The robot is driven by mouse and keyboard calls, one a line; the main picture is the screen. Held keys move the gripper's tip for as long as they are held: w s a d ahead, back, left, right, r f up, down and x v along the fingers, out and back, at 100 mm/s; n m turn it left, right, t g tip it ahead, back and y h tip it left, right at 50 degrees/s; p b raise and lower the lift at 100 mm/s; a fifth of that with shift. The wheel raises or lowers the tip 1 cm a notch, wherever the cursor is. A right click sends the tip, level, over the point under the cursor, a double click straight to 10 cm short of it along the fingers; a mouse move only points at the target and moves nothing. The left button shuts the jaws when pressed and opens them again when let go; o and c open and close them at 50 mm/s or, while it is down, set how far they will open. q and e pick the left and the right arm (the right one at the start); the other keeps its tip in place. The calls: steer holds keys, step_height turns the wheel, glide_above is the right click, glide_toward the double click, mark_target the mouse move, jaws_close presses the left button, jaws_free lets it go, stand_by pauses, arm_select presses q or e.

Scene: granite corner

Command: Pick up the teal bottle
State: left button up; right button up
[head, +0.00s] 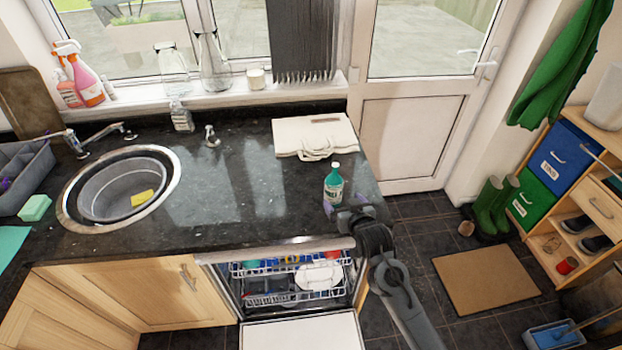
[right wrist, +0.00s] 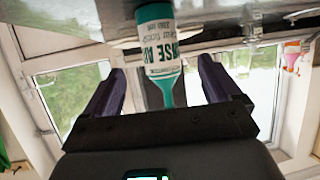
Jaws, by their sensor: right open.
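The teal bottle (head: 333,187) stands upright on the dark granite worktop near its front right corner. In the right wrist view the picture is upside down, and the bottle (right wrist: 158,45) shows in the gap between the two open, dark purple fingers (right wrist: 158,88). Neither finger appears to touch it. I cannot tell how deep it sits between them. My left gripper is not in view.
A folded cream cloth (head: 315,137) lies behind the bottle. A sink (head: 120,188) is at the left. Below the worktop, an open dishwasher (head: 297,285) holds dishes. The worktop between sink and bottle is mostly clear. A doormat (head: 487,280) lies on the floor at right.

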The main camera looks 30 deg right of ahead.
mark_target(337, 193)
steer(key=x, duration=0.5)
steer(key=shift+d+r, duration=0.1)
steer(key=shift+r, duration=0.05)
steer(key=shift+w+r+p+x, duration=0.15)
steer(key=shift+p+x, duration=0.1)
steer(key=shift+x, duration=0.55)
steer(key=shift+r+p+x, duration=0.15)
steer(key=shift+p+x, duration=0.05)
steer(key=shift+x, duration=0.65)
steer(key=shift+w+r+p+x, duration=0.15)
steer(key=shift+p+x, duration=0.1)
steer(key=shift+x, duration=0.55)
steer(key=shift+w+d+f, duration=0.15)
steer(key=shift+w+f, duration=0.15)
steer(key=shift+w, duration=0.05)
steer(key=c, duration=1.3)
steer(key=shift+r, duration=0.1)
